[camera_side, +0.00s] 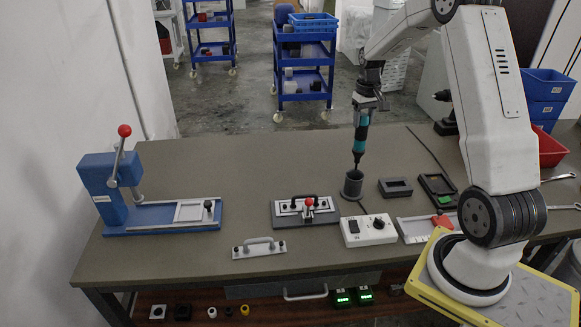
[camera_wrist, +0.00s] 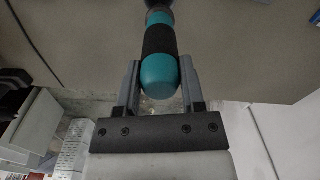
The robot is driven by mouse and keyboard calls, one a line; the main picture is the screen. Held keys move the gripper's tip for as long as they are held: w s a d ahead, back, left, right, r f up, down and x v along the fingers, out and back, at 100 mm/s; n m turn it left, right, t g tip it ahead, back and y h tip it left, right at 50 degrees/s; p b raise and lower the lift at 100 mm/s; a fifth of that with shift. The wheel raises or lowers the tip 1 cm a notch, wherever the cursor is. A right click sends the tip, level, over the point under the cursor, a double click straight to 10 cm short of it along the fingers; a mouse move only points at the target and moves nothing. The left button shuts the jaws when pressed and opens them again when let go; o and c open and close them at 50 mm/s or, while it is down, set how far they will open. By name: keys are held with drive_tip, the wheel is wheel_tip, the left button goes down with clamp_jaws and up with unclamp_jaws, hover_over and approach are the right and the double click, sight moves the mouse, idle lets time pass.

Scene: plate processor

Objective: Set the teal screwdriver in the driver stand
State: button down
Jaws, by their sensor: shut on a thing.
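The teal screwdriver (camera_side: 361,132) hangs upright, tip down, in my gripper (camera_side: 369,103). My gripper is shut on its upper handle. In the wrist view the teal and black handle (camera_wrist: 159,72) sits between the two fingers of my gripper (camera_wrist: 158,85). The driver stand (camera_side: 352,184) is a dark grey cup on the bench, directly below the screwdriver. The screwdriver's lower end is at or just above the cup's mouth in the side view. I cannot tell whether the tip is inside it.
A white control box (camera_side: 368,229) with a knob and cable stands just in front of the stand. A dark block (camera_side: 395,187) lies to its right. A toggle-clamp fixture (camera_side: 305,210) is to its left, and a blue press (camera_side: 130,190) stands far left.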

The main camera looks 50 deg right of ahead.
sight(360, 143)
drive_tip(key=shift+f, duration=0.1)
drive_tip(key=shift+f, duration=4.25)
unclamp_jaws()
drive_tip(key=shift+r, duration=0.1)
drive_tip(key=shift+r, duration=3.9)
